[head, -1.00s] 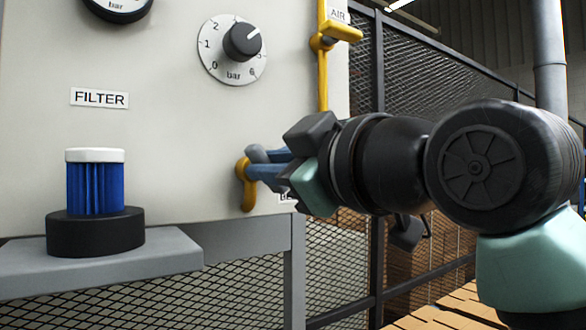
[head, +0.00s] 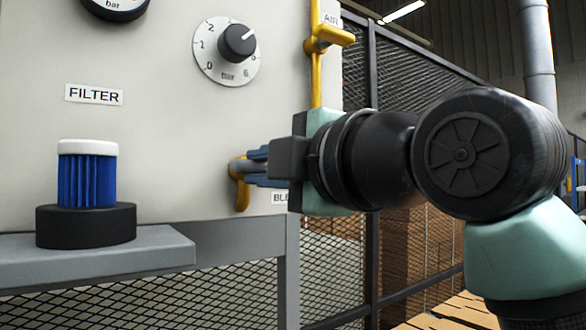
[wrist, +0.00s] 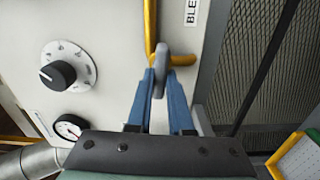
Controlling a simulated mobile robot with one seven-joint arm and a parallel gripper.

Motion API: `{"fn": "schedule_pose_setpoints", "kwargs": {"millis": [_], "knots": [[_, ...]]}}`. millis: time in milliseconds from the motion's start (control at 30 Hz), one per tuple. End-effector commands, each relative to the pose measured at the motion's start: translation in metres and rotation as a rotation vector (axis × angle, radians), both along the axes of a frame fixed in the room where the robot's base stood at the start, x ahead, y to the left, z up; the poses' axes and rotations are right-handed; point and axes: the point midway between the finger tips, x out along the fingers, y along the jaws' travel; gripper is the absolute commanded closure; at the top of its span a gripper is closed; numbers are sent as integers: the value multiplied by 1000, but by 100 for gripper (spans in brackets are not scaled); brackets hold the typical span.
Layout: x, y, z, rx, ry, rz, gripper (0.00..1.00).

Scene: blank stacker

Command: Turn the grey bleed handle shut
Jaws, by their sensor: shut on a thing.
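The grey bleed handle (wrist: 160,76) lies between the two blue fingers of my gripper (wrist: 162,82) in the wrist view, at the yellow bleed pipe (wrist: 151,28). My gripper is shut on the handle. In the head view the blue fingertips of my gripper (head: 254,168) reach in from the right, and only a small grey part of the handle (head: 237,166) shows beside them. The yellow pipe (head: 241,192) bends down there. The bleed label (head: 280,198) is partly hidden by my gripper.
A yellow air valve handle (head: 335,36) is above my gripper. A dial knob (head: 236,43) is on the panel. A blue filter (head: 87,178) stands on a grey shelf (head: 120,255) at left. A mesh fence (head: 415,105) stands behind my arm.

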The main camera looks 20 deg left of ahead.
Motion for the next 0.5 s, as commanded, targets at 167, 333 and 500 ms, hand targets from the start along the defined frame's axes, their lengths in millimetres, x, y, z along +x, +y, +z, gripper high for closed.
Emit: {"fn": "schedule_pose_setpoints", "kwargs": {"millis": [167,333,500], "knots": [[0,0,-1,-36,-46,0,100],[0,0,-1,-52,-65,0,100],[0,0,-1,-55,-69,0,100]]}}
